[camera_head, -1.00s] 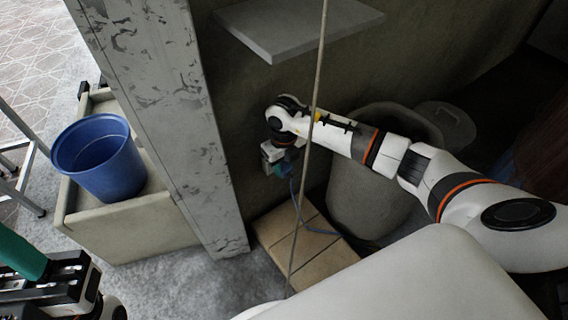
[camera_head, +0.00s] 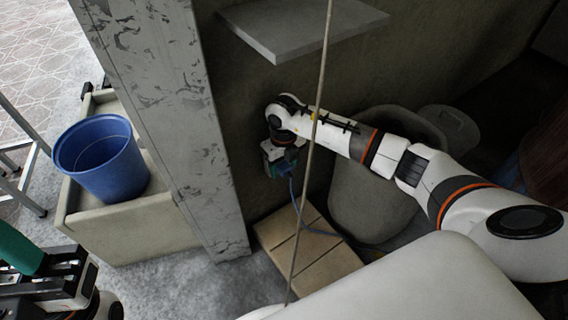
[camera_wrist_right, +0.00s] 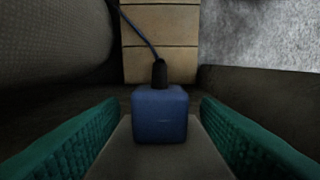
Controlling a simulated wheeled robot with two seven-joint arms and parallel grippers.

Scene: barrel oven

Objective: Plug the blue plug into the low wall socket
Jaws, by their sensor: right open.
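The blue plug (camera_wrist_right: 160,115) is a small block with a black cable collar, in the middle of the right wrist view. My right gripper (camera_wrist_right: 160,130) is open, with one green-padded finger on each side of the plug and a visible gap to both. A grey plate or box (camera_wrist_right: 160,160) lies directly behind the plug and looks like the socket; the contact face is hidden. In the head view my right gripper (camera_head: 281,160) is low at the dark wall, with the plug's blue cable (camera_head: 293,190) hanging below. My left gripper (camera_head: 45,275) is at the lower left, its jaw gap unclear.
A concrete pillar (camera_head: 165,120) stands left of my right gripper, and a grey shelf (camera_head: 300,28) juts out above. A large pot (camera_head: 370,195) stands behind the right forearm. Tan blocks (camera_head: 305,245) lie below. A blue bucket (camera_head: 102,160) sits on a ledge at left. A thin rope (camera_head: 312,130) crosses in front.

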